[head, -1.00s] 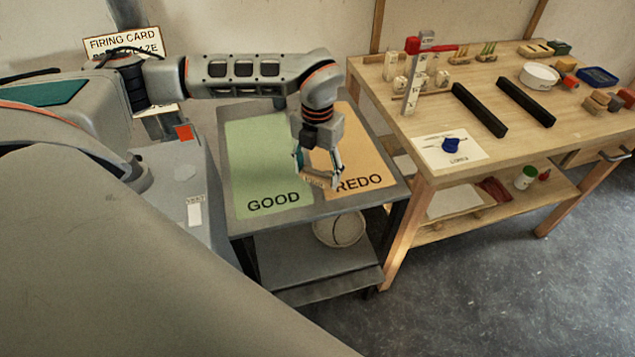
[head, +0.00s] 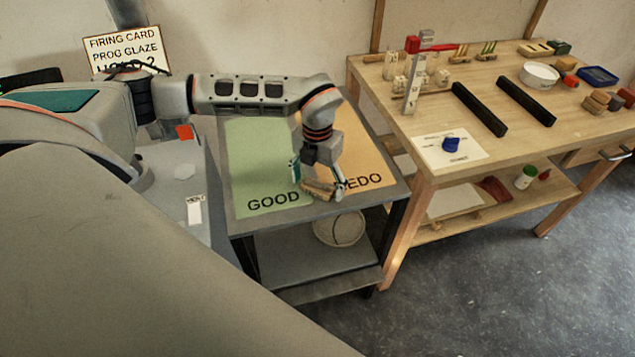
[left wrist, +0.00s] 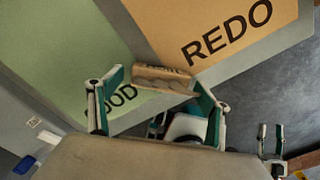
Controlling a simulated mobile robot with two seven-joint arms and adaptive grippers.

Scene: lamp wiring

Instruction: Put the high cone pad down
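The cone pad (head: 318,190) is a small tan bar with a row of rounded dark bumps. It sits low over the near end of the grey tabletop, around the border between the green GOOD panel (head: 255,155) and the orange REDO panel (head: 358,158). In the left wrist view the pad (left wrist: 163,80) lies between my left fingertips, with a narrow gap at the left finger. My left gripper (head: 319,180) looks open around it, pointing down. My right gripper (left wrist: 271,138) shows small at the lower right of the left wrist view, its fingers apart and empty.
A bowl (head: 339,229) stands on the shelf below. The wooden workbench (head: 480,110) at right holds two black bars, a white bowl (head: 539,75) and a card with a blue piece (head: 451,145). A firing card sign (head: 124,51) is on the wall. Most of both panels is clear.

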